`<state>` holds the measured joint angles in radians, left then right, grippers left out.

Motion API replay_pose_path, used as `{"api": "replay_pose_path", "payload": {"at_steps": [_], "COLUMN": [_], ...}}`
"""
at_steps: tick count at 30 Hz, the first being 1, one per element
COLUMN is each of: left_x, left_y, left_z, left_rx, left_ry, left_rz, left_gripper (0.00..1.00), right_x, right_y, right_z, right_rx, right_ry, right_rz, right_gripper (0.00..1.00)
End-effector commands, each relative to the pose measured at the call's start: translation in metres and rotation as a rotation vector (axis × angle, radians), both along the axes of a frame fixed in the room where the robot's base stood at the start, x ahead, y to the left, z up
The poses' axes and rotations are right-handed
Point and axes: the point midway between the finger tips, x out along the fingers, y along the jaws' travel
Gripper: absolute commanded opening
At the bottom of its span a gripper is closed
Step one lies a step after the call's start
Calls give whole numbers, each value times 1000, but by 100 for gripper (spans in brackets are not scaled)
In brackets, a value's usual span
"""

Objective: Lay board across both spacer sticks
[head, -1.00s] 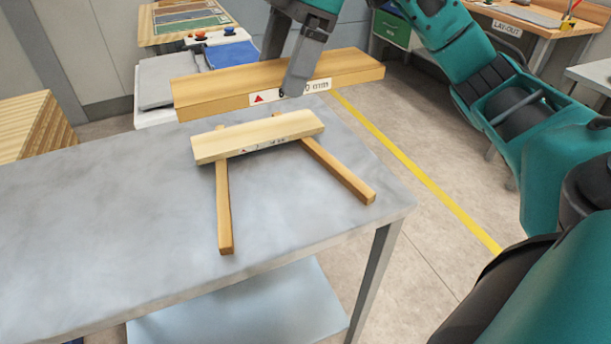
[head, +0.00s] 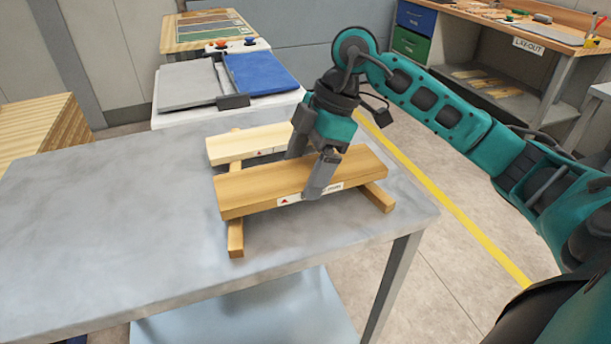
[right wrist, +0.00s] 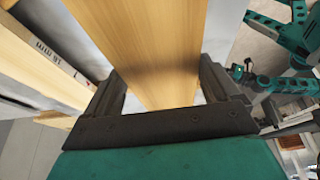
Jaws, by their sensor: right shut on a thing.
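A darker wooden board (head: 250,192) with a label on its near edge lies across or just above two spacer sticks. The left stick (head: 236,240) and the right stick (head: 378,197) show their near ends beyond it. A paler board (head: 232,146) lies across the sticks behind it. My right gripper (head: 308,178) is shut on the darker board, one finger on each long side; the board (right wrist: 145,45) also fills the middle of the right wrist view. Whether the board touches the sticks fully is hard to tell. My left gripper is not in view.
The grey table (head: 110,220) is clear on the left and in front. Behind it stands a white machine with a grey panel (head: 187,84) and a blue panel (head: 262,78). Stacked boards (head: 40,130) stand at the far left.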

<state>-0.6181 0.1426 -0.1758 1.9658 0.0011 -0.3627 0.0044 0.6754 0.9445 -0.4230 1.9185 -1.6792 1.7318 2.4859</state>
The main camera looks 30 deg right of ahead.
Motion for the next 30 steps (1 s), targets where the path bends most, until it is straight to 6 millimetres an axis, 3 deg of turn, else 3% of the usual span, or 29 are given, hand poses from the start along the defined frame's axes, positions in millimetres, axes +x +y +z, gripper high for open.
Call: {"api": "replay_pose_path", "payload": {"at_steps": [3,15,16,19,26,30], "left_x": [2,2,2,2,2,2], "left_y": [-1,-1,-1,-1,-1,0], "left_z": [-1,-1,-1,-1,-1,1], "left_rx": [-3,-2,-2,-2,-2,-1], "left_ry": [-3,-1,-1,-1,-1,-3], "left_rz": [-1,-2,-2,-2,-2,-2], "left_gripper": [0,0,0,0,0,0], "right_x": [0,0,0,0,0,0], "right_y": [0,0,0,0,0,-4], "right_z": [-19,-24,-24,-24,-22,-10], "right_rx": [1,1,0,0,0,-2], "right_ry": [1,-1,0,0,0,-2], "right_rz": [0,0,0,0,0,-1], "right_gripper": [46,46,92,100,100,100]}}
